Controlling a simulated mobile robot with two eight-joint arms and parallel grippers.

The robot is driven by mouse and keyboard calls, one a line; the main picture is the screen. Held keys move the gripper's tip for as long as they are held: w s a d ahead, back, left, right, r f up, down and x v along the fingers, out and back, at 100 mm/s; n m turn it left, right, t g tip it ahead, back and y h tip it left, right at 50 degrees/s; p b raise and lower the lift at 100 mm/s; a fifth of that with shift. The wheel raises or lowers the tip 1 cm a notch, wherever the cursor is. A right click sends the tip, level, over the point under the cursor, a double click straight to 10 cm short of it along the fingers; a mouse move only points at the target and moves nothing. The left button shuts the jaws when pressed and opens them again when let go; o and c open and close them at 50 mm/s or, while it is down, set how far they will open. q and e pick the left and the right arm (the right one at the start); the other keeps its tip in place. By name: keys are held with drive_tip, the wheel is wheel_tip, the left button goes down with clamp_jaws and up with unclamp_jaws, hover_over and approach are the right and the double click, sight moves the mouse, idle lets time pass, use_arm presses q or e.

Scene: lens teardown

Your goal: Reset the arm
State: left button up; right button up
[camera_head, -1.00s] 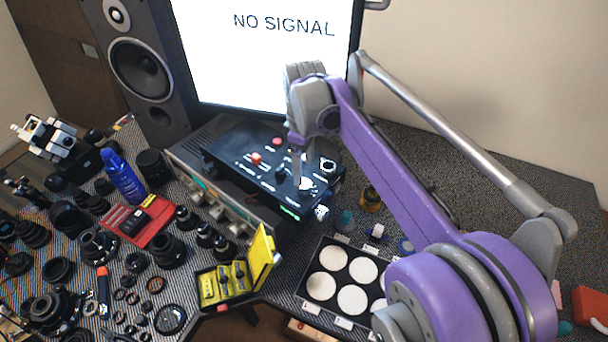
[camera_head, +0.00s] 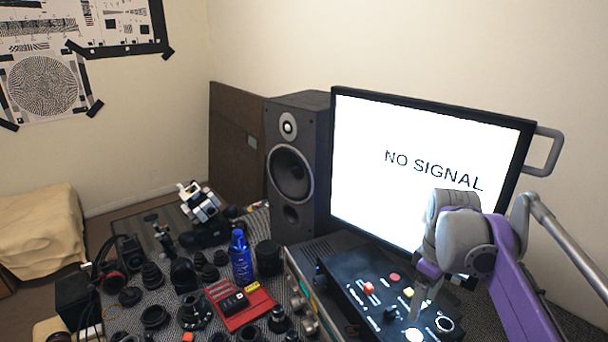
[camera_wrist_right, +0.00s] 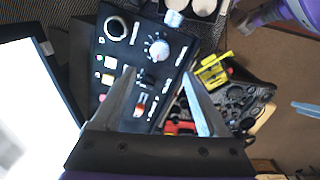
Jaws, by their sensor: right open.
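My right arm (camera_head: 465,240) comes in from the right in the head view, purple and grey. My right gripper (camera_head: 420,306) points down over the black control panel (camera_head: 345,283). In the right wrist view the gripper (camera_wrist_right: 165,85) has its two fingers spread apart with nothing between them. Below them lie the panel (camera_wrist_right: 112,62), with its knobs and coloured buttons, and a yellow case (camera_wrist_right: 213,70). I cannot tell how far the fingertips are above the panel. My left gripper is not in the head view.
A monitor (camera_head: 420,150) reading NO SIGNAL stands behind the panel, close to my right arm. A black speaker (camera_head: 300,165) stands to its left. A blue bottle (camera_head: 241,258), a red tray (camera_head: 255,300) and several lens parts crowd the table at left.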

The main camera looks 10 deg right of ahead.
drive_tip(key=s+a+f+m+t, duration=0.5)
drive_tip(key=s+a+f+m, duration=0.1)
drive_tip(key=s+a+f, duration=0.6)
wheel_tip(320, 180, down, 4)
drive_tip(key=a, duration=0.2)
drive_tip(key=shift+s+a+f+t, duration=0.2)
drive_tip(key=shift+s+a+t, duration=0.1)
drive_tip(key=shift+s, duration=0.1)
